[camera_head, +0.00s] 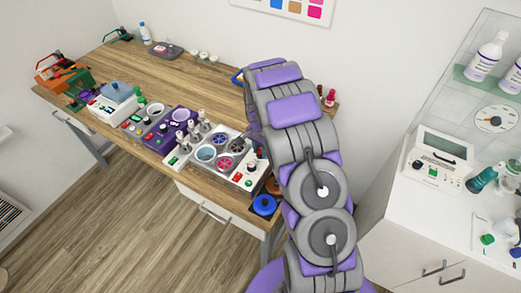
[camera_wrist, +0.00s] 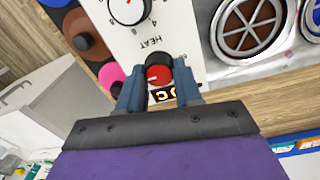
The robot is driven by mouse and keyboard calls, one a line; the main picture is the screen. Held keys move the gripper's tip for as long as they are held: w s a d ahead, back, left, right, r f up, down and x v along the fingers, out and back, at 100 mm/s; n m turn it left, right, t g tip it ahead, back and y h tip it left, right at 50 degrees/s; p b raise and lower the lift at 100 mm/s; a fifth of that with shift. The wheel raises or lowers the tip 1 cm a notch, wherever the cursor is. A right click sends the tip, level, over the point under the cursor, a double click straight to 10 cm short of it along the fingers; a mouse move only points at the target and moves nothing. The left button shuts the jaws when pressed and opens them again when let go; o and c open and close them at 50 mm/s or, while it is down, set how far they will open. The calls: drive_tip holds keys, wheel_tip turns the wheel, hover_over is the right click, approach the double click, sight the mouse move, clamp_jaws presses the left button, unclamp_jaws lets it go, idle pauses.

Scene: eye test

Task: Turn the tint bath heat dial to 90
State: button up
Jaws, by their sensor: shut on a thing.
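The tint bath (camera_head: 207,170) is a white unit with round wells on the wooden bench, left of my arm in the head view. In the wrist view its white panel (camera_wrist: 185,28) shows upside-down HEAT lettering. A round dial (camera_wrist: 128,10) with a black rim and numbers is cut off at the top. My gripper (camera_wrist: 158,82) has its blue-grey fingers on both sides of a small red-and-black knob (camera_wrist: 158,74) by that lettering. A dark display (camera_wrist: 165,94) with orange characters lies partly behind the fingers; its reading is unclear. My arm hides the gripper in the head view.
A grilled round well (camera_wrist: 248,28) lies right of the fingers in the wrist view. A purple unit (camera_head: 165,130) and bottles stand left of the tint bath. A blue round pot (camera_head: 264,204) is at the bench's front corner. A white counter (camera_head: 440,210) with devices is at right.

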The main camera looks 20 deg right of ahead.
sight(260, 150)
drive_tip(key=shift+w+r+m, duration=0.2)
drive_tip(key=shift+w+m, duration=0.05)
drive_tip(key=shift+m, duration=0.15)
drive_tip(key=o, duration=1)
drive_tip(key=shift+s+f, duration=0.1)
drive_tip(key=shift+f, duration=0.05)
drive_tip(key=r, duration=1.7)
drive_tip(key=shift+w+r+p, duration=0.15)
drive_tip(key=shift+w+p, duration=0.1)
drive_tip(key=shift+p, duration=0.05)
